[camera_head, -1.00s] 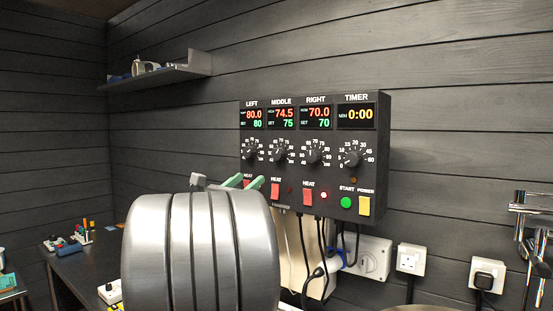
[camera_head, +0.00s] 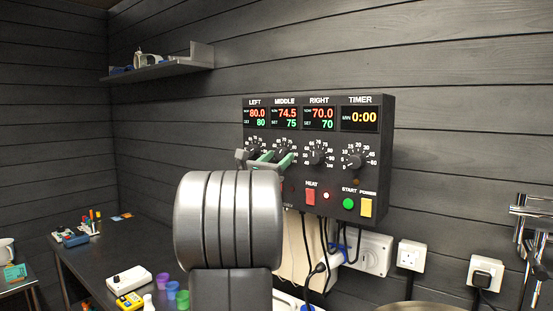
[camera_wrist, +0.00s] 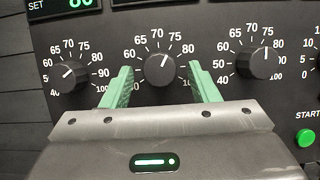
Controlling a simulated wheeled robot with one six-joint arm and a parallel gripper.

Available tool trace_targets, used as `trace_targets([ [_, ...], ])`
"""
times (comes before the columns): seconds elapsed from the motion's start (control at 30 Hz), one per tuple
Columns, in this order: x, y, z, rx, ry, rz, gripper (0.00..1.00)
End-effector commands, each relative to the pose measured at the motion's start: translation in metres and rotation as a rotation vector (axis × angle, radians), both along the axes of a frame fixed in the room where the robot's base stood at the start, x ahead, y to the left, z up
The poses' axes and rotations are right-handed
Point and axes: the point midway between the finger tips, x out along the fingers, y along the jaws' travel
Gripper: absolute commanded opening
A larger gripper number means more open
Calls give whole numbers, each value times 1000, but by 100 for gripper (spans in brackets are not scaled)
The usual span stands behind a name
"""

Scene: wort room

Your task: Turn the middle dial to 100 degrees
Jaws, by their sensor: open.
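The middle dial (camera_wrist: 163,68) is a black knob with a white pointer line, set in a printed scale on the dark control box (camera_head: 386,146). Its pointer leans up and right, near 75. The middle display (camera_head: 284,118) reads 74.5 over a green set value of 75. My gripper (camera_wrist: 160,68) is open, its two green fingers on the left and right of the middle dial, with a visible gap on each side. In the head view, my gripper partly hides the left and middle dials.
The left dial (camera_wrist: 68,77) and right dial (camera_wrist: 260,61) flank the fingers closely. Cables hang below the box. A desk (camera_head: 85,262) with small items is left.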

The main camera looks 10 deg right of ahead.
Motion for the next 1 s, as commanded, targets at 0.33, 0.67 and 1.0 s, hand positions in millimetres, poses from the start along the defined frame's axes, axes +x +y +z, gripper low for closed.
trace_targets([
  [0.33, 0, 0, 0, 1, -1, 0, 10],
  [0.67, 0, 2, -3, 39, -41, 2, 10],
  [1.0, 2, 4, -5, 212, -215, 1, 10],
])
